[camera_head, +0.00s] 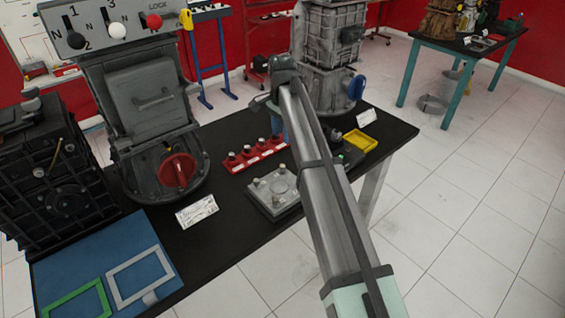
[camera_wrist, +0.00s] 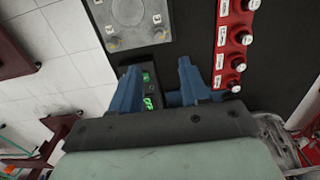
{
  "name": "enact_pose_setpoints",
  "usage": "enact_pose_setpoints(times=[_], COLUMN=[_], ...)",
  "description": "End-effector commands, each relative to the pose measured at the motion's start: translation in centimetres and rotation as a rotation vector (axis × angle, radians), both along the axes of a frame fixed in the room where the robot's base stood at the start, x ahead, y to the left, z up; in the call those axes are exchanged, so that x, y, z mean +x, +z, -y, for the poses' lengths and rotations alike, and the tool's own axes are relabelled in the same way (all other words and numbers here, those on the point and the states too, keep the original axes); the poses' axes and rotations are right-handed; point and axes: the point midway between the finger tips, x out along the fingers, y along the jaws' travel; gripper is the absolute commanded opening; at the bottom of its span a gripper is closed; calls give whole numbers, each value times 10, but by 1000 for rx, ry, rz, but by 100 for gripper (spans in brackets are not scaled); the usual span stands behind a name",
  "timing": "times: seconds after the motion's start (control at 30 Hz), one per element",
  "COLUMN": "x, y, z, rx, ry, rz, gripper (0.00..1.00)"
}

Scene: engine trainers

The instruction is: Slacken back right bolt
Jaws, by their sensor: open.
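The grey metal plate (camera_head: 266,197) lies on the black table, with upright bolts around a round raised centre. Part of its right side is close to my arm in the head view. I cannot tell for sure which is the back right bolt. My gripper (camera_wrist: 159,68) is open and empty, its blue fingers apart, below the plate in the wrist view. In the head view my arm mostly hides it.
A red strip with several knobs (camera_head: 255,155) lies beside the plate. A dark device with green displays (camera_wrist: 148,90) shows between my fingers. A yellow tray (camera_head: 360,142), a tall grey machine (camera_head: 330,60) and a lever housing (camera_head: 150,100) also stand on the table (camera_head: 235,225).

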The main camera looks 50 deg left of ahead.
Motion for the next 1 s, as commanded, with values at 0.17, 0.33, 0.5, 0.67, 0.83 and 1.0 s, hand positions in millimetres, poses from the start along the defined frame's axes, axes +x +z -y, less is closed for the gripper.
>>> enact_pose_setpoints(times=[0.17, 0.33, 0.5, 0.67, 0.83, 1.0], x=[0, 0, 0, 0, 0, 1], y=[-27, -58, -87, -109, -124, -129], z=[2, 2, 1, 1, 1, 1], rx=[-2, -2, -1, -1, -1, 0], ry=[0, 1, 1, 1, 1, 1], rz=[-1, -1, -1, 0, 0, 0], gripper=[46, 46, 46, 46, 46, 46])
